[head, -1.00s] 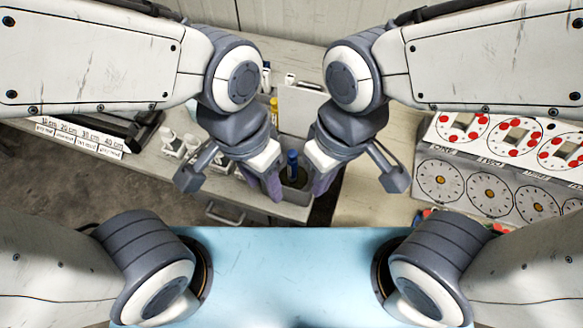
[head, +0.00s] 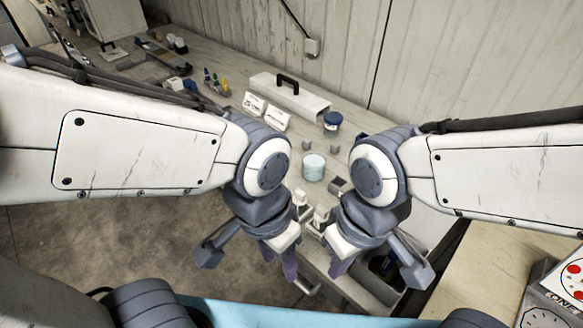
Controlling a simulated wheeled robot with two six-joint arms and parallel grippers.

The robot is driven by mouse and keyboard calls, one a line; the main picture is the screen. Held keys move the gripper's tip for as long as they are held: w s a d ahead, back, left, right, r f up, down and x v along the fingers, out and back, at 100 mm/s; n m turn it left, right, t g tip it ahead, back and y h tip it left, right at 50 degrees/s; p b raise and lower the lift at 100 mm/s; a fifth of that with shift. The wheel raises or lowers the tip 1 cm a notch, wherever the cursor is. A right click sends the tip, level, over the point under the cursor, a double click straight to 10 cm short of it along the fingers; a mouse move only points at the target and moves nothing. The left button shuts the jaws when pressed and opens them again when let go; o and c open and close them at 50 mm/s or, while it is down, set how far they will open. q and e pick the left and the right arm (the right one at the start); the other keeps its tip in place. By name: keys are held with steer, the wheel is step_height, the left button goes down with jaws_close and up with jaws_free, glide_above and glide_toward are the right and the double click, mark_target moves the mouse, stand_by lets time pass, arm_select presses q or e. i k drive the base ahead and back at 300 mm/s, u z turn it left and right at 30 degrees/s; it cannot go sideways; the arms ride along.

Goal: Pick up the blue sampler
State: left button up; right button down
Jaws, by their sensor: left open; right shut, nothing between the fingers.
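My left gripper (head: 281,261) is open and empty, hanging in front of the bench edge. My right gripper (head: 339,264) is shut and empty, left of the blue piece and apart from it. Small coloured upright pieces (head: 212,82), yellow, green and blue, stand farther back on the bench; I cannot tell what they are.
A dark blue jar (head: 332,121) and a pale blue tub (head: 314,166) stand on the bench. A long box with a black handle (head: 289,95) lies behind them, with white label cards (head: 266,112) in front.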

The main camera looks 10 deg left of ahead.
mark_target(390, 261)
steer(key=z, duration=0.65)
